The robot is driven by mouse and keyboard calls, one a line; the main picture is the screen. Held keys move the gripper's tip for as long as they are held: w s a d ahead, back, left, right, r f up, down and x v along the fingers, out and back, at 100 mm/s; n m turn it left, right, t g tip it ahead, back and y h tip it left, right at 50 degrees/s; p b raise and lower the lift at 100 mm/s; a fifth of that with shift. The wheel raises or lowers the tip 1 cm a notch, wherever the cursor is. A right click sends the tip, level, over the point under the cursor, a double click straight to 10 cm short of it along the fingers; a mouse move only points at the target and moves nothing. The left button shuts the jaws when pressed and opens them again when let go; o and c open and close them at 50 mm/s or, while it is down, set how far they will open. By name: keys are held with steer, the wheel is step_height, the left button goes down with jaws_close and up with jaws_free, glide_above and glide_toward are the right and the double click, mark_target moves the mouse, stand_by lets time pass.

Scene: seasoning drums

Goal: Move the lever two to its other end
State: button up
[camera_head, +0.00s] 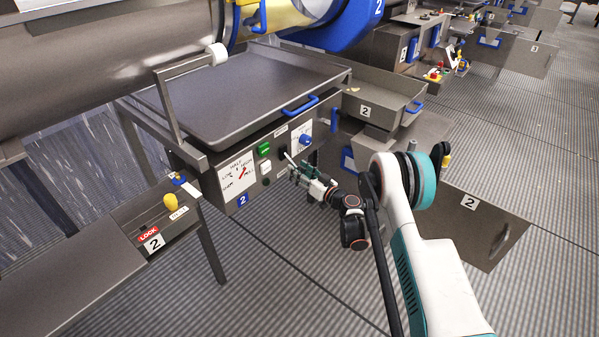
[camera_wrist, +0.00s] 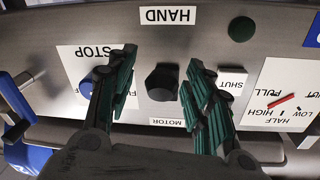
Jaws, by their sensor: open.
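No part in view is clearly labelled as lever two. A black knob (camera_wrist: 162,82) labelled MOTOR and HAND sits on the steel control panel (camera_wrist: 200,32) between my fingers in the wrist view. My gripper (camera_wrist: 162,58) is open, with one green-padded finger on each side of the knob. Contact with the knob cannot be told.
The panel carries a white dial plate (camera_head: 236,172) with a red pointer, a green button (camera_head: 264,150) and a blue knob (camera_head: 306,140). A steel tray (camera_head: 250,80) is above. A drawer unit (camera_head: 378,100) stands right. Open striped floor lies in front.

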steer(key=shift+s+d, duration=0.1)
steer(key=v, duration=0.7)
steer(key=shift+s+d, duration=0.1)
